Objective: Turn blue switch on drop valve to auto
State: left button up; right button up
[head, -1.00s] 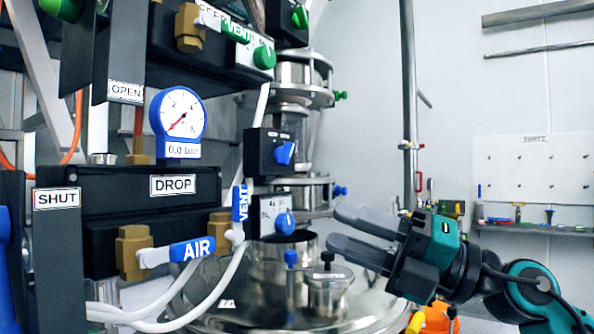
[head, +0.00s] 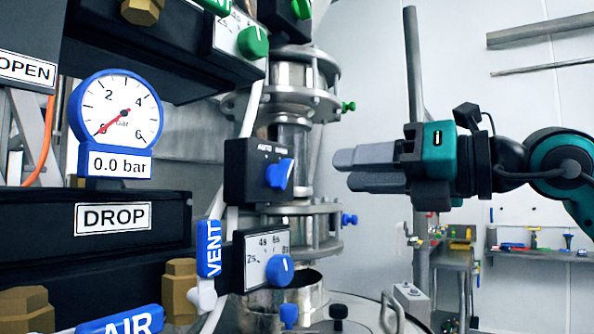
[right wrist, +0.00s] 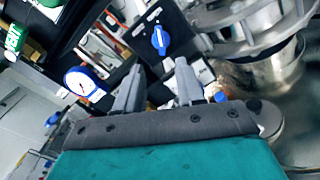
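The blue switch (head: 280,173) sits on a black box (head: 245,165) right of the pressure gauge. Its lever tilts up and to the right; the label above reads AUTO at left, with a blurred word at right. In the right wrist view a blue switch (right wrist: 160,40) on a black box, seemingly the same one, lies beyond the fingertips. My right gripper (head: 342,170) is right of the switch at about its height, apart from it. Its fingers stand apart and empty in the right wrist view (right wrist: 155,85). My left gripper is out of view.
Below the switch is a timer box (head: 258,262) with a blue knob. The DROP panel (head: 113,218), gauge (head: 115,112), blue VENT handle (head: 209,248) and AIR handle (head: 120,322) are at left. The steel column (head: 289,130) stands behind the switch. A grey pole (head: 413,80) stands behind my right gripper.

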aim_at(288, 174)
jog(key=p+x, duration=0.1)
jog(key=x, duration=0.8)
jog(key=shift+w+a+p, duration=0.3)
jog(key=shift+c, duration=0.2)
grip_shut()
